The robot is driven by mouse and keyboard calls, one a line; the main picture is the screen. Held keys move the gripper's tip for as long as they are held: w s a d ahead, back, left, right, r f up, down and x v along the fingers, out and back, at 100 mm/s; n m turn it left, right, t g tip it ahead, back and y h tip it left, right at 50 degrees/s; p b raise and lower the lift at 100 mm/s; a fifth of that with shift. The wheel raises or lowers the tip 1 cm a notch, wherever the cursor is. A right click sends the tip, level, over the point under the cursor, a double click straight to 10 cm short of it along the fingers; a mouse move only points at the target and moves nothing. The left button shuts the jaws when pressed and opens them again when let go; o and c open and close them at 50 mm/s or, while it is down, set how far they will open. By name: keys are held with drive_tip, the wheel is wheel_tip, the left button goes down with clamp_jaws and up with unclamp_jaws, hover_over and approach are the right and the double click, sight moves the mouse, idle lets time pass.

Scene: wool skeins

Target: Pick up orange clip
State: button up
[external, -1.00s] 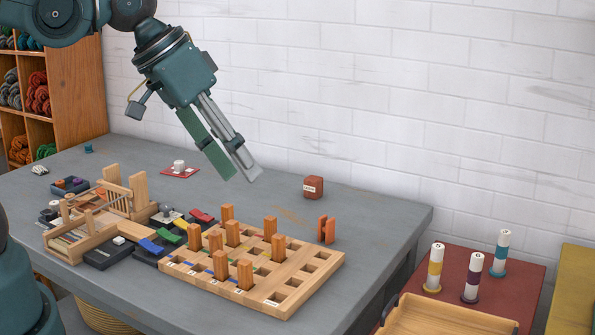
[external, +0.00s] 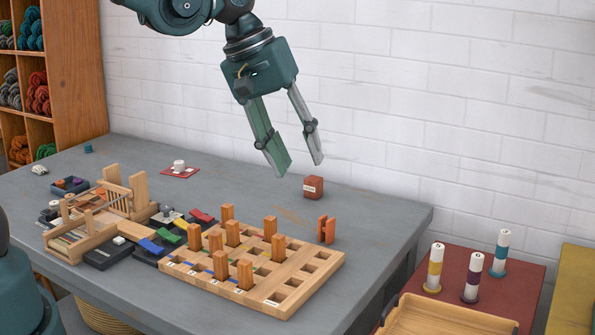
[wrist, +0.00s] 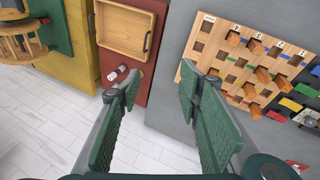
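The orange clip (external: 326,230) stands upright on the grey table in the external view, just off the back right corner of the wooden peg board (external: 318,283). It looks like two thin orange plates side by side. My gripper (external: 299,166) is open and empty, well above the table, up and slightly left of the clip. In the wrist view my gripper (wrist: 159,82) shows two green fingers spread wide with nothing between them. I cannot clearly make out the clip there; the right finger covers the table beside the board's corner.
Several orange pegs stand in the board. A small reddish-brown box (external: 313,187) sits behind the clip, below my gripper. A small wooden loom (external: 100,215) and dark trays lie left. A red side table (external: 525,279) with spools is right. The table right of the clip is clear.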

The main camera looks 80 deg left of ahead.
drive_tip(key=w+a+f+n+g+h, duration=0.1)
drive_tip(key=w+a+f+n, duration=0.7)
drive_tip(key=a, duration=0.5)
drive_tip(key=n+h+b, duration=0.1)
drive_tip(key=n+h, duration=0.1)
drive_tip(key=n, duration=0.4)
approach(323, 216)
drive_tip(key=shift+g, duration=0.3)
drive_tip(key=x, duration=0.5)
drive_tip(key=shift+w+d, duration=0.1)
drive_tip(key=shift+w, duration=0.2)
drive_tip(key=shift+b+x, duration=0.4)
drive_tip(key=shift+x, duration=0.9)
drive_tip(key=shift+b+x, duration=0.65)
drive_tip(key=shift+x, duration=1.95)
drive_tip(key=shift+s, duration=0.1)
